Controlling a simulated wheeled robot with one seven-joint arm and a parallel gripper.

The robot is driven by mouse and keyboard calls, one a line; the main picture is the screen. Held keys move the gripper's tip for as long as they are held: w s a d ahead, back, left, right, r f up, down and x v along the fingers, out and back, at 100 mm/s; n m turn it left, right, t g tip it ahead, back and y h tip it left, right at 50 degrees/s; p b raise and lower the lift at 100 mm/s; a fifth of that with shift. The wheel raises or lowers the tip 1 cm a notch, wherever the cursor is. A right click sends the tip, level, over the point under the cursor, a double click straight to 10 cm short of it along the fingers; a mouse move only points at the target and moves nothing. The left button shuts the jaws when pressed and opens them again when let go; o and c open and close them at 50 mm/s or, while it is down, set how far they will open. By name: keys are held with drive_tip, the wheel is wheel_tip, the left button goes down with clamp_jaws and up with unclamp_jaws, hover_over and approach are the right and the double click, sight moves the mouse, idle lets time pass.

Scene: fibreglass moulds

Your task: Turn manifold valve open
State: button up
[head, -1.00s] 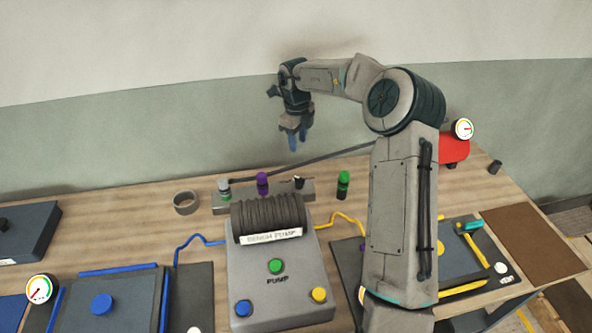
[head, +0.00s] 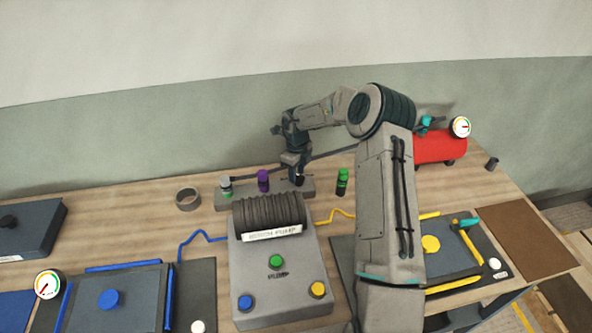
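The manifold (head: 245,197) is a grey bar on the bench behind the pump. On it stand a silver-grey fitting with a green band (head: 226,187), a purple-topped fitting (head: 263,180) and a small dark valve handle (head: 299,181) at the right end. My gripper (head: 297,174) points down right at this dark handle. The fingers overlap the handle in the picture and hide part of it. I cannot tell whether they touch it or how far apart they are.
The bench pump (head: 276,290) with its coiled hose stands in front of the manifold. A green-topped bottle (head: 342,182) stands close to the right. A red tank (head: 440,147) with a gauge sits at the back right. A grey ring (head: 188,199) lies left of the manifold.

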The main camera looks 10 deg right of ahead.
clamp_jaws()
drive_tip(key=shift+a, duration=0.1)
drive_tip(key=c, duration=0.8)
unclamp_jaws()
drive_tip(key=c, duration=0.8)
unclamp_jaws()
